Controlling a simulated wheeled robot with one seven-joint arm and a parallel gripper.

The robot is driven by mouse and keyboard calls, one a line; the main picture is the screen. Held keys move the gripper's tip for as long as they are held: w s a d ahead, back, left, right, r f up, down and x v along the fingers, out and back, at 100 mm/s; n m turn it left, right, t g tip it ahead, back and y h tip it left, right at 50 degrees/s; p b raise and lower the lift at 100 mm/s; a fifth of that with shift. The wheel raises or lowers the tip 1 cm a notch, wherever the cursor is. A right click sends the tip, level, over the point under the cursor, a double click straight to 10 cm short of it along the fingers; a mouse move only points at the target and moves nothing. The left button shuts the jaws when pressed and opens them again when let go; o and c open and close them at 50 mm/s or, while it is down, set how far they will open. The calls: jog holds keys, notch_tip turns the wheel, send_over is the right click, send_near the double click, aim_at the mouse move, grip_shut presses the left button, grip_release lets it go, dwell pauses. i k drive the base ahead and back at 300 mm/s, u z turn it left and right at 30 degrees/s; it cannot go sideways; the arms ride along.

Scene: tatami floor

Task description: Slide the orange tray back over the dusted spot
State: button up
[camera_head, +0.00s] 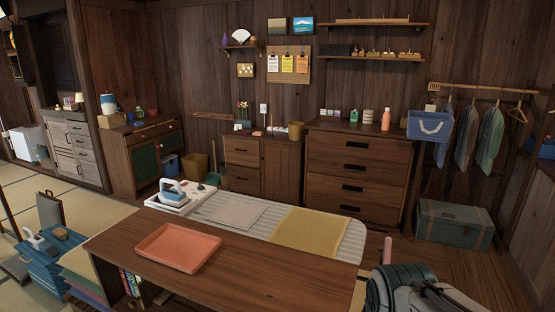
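The orange tray (178,247) is a shallow, rounded rectangular tray and looks empty. It lies flat on the left part of the dark wooden counter top (275,275) in front of me. I cannot make out a dusted spot on the bare wood around it; the surface under the tray is hidden. My gripper is not in view, and nothing is seen touching the tray.
Behind the counter, an ironing board (344,243) carries a blue-white iron (173,190), a grey cloth (236,213) and a yellow cloth (311,229). The counter right of the tray is clear. A dark green and grey object (400,287) stands at bottom right.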

aim_at(186, 251)
jog(key=u, duration=0.5)
jog(key=k, duration=0.6)
jog(key=u, duration=1.25)
jog(key=i, duration=2.25)
jog(key=z, duration=0.4)
